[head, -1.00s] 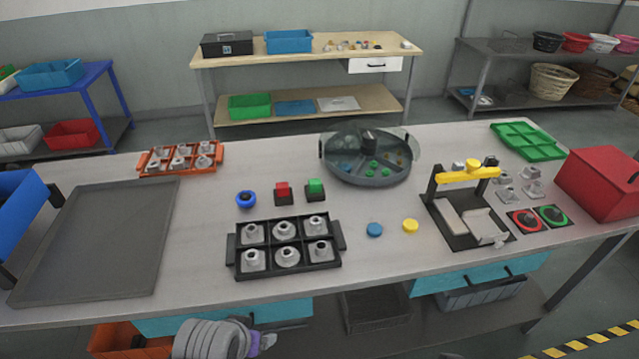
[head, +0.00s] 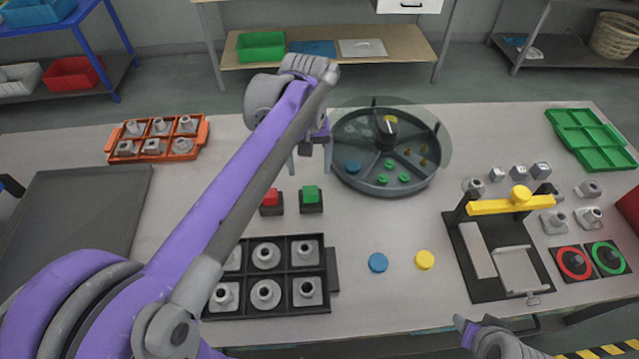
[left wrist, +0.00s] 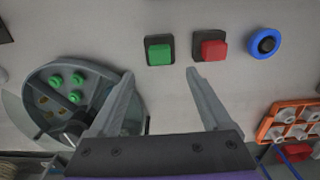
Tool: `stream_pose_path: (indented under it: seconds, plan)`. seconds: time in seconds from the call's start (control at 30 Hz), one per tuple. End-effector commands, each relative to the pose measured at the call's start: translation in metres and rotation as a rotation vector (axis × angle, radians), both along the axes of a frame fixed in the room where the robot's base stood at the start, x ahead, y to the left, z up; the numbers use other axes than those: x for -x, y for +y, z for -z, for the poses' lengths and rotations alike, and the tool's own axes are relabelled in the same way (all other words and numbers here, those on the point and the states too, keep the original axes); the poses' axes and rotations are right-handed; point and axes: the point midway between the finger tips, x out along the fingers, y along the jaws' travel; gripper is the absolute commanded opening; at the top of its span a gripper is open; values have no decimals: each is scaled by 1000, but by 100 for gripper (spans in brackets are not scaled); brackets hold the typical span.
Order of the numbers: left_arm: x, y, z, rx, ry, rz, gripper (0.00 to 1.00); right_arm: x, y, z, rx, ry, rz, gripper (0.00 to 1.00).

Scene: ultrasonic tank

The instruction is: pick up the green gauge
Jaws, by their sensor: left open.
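A green square block on a black base (head: 311,198) stands on the table, with a red one (head: 270,203) on its left. In the left wrist view the green block (left wrist: 159,54) and red block (left wrist: 210,50) lie just beyond the fingertips. Small green rings (head: 385,178) lie in the round grey divided tray. I cannot tell which green thing is the gauge. My left gripper (head: 310,170) is open and empty, above the table behind the two blocks and left of the round tray; it also shows in the left wrist view (left wrist: 160,73).
The round tray (head: 352,188) has a clear raised cover. A black tray (head: 332,283) of metal parts stands in front, partly behind my left arm. An orange tray (head: 203,134) is at back left. A yellow-barred fixture (head: 463,250) is at right. Blue (head: 378,262) and yellow (head: 424,260) discs lie between.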

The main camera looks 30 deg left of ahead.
Motion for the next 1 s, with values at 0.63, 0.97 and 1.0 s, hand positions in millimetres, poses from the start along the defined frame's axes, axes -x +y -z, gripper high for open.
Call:
stream_pose_path:
  seconds: [0.63,0.97,1.0]
  plan:
    - [-4,0,83,-1,-1,2,82,1,0,3,0,2,0,50]
    - [-4,0,93,-1,-2,3,82,1,0,4,0,3,0,50]
    - [-4,0,93,-1,-2,2,81,1,0,4,0,3,0,50]
